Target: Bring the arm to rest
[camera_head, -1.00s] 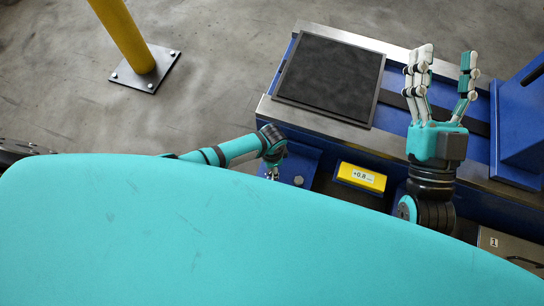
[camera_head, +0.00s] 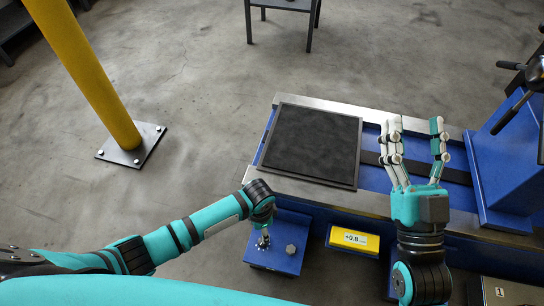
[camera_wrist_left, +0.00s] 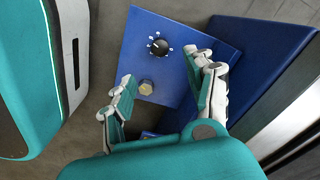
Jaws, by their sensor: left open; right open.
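My left arm (camera_head: 190,232) comes in from the left in the head view. Its wrist is above a blue control box (camera_head: 262,254), and the wrist hides most of the left gripper there. In the left wrist view, the left gripper (camera_wrist_left: 163,95) is open and empty, its fingers apart over the blue box. My right gripper (camera_head: 414,152) is open and empty, fingers pointing away over the blue machine bed.
A black mat (camera_head: 312,145) lies on the metal-edged bench. A yellow display (camera_head: 354,240) reads about +0.8. A blue machine housing (camera_head: 500,150) stands right, a yellow post (camera_head: 90,75) left. A dark stand (camera_head: 283,8) is at the back. The floor between is clear.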

